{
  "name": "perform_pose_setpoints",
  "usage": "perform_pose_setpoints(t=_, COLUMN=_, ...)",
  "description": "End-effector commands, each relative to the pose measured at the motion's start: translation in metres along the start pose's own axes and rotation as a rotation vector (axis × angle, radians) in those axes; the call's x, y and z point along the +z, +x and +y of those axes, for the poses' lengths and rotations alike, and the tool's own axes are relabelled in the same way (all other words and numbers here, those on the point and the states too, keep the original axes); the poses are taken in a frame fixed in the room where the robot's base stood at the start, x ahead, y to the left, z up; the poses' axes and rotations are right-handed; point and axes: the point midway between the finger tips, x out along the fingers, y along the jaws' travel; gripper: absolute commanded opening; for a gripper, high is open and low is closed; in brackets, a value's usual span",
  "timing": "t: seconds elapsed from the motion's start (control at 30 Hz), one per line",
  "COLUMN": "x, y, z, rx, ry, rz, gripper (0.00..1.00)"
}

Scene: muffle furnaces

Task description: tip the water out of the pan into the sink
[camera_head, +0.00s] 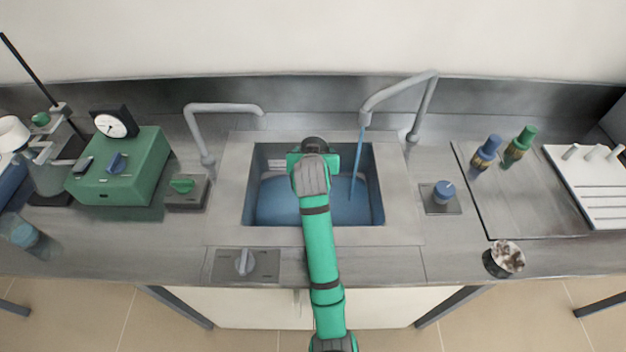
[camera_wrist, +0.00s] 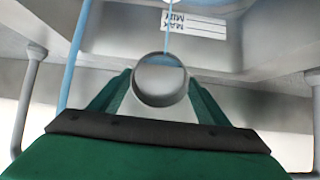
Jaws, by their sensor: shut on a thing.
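The sink (camera_head: 377,205) is in the middle of the counter in the head view, with blue water (camera_head: 275,203) in its basin. My gripper (camera_wrist: 160,88) is over the sink. In the wrist view its green fingers are shut on the pan (camera_wrist: 160,90), a small round grey vessel. The pan looks tipped over, and a thin blue stream (camera_wrist: 168,35) runs from its rim. A little blue shows at that rim; how much water is left inside cannot be told. In the head view my arm mostly hides the pan.
The right tap (camera_head: 430,95) runs a blue stream into the sink; the left tap (camera_head: 225,107) shows no stream. A green box (camera_head: 125,170) with a dial stands left. A dark cup (camera_head: 504,258) is near the front edge.

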Motion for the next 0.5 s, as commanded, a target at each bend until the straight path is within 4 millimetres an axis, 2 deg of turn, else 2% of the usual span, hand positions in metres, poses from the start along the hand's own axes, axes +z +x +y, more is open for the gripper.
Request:
perform_pose_setpoints(t=0.2, x=0.001, y=-0.0029, z=0.0002, rx=0.0, ry=0.0, rz=0.06, gripper=0.23)
perform_pose_setpoints(t=0.5, x=0.0007, y=-0.0027, z=0.0001, rx=0.0, ry=0.0, rz=0.059, gripper=0.23)
